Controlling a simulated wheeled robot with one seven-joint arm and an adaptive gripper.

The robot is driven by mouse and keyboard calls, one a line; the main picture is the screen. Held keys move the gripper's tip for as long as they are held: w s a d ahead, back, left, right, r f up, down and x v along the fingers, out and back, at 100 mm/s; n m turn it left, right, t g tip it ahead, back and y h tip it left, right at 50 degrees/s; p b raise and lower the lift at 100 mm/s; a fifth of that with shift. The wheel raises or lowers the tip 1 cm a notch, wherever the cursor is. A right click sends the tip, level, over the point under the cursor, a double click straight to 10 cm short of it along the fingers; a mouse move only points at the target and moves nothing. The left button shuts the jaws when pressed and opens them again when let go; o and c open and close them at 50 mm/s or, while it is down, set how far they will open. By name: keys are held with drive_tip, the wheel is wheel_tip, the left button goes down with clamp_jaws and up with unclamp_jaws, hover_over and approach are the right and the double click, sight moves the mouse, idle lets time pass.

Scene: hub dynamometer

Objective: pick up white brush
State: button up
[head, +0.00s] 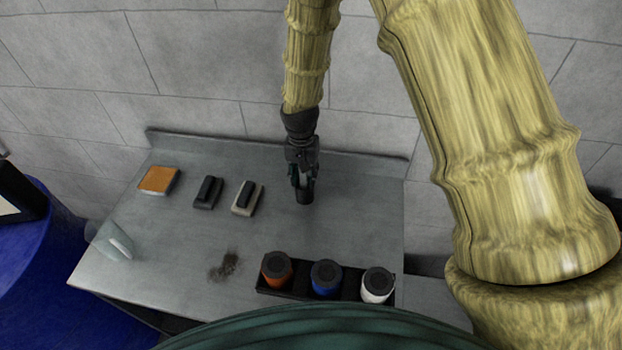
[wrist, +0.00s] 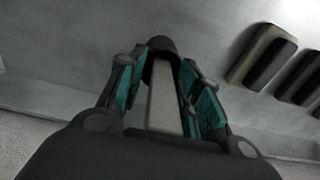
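A white brush (head: 241,209), a pale block with a black grip on top, lies on the metal table (head: 170,262), left of my gripper (head: 304,190). It also shows at the upper right of the wrist view (wrist: 246,56), apart from my fingers. My gripper points down above the table. In the wrist view, a pale bar (wrist: 165,105) with a dark round end (wrist: 160,45) sits between the teal finger pads, which appear closed on it. I cannot tell what this held item is.
A dark brush (head: 207,192) and an orange sponge (head: 158,179) lie left of the white brush. A black rack (head: 343,296) with orange, blue and white jars stands at the front right. A dark smudge (head: 223,266) marks the table. A raised edge and wall are behind.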

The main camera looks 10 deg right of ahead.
drive_tip(key=shift+d, duration=0.1)
clamp_jaws()
drive_tip(key=shift+a, duration=0.2)
drive_tip(key=shift+d, duration=0.1)
drive_tip(key=shift+w+r, duration=0.1)
drive_tip(key=shift+r, duration=0.1)
drive_tip(key=shift+r+b, duration=1.6)
drive_tip(key=shift+r, duration=3.15)
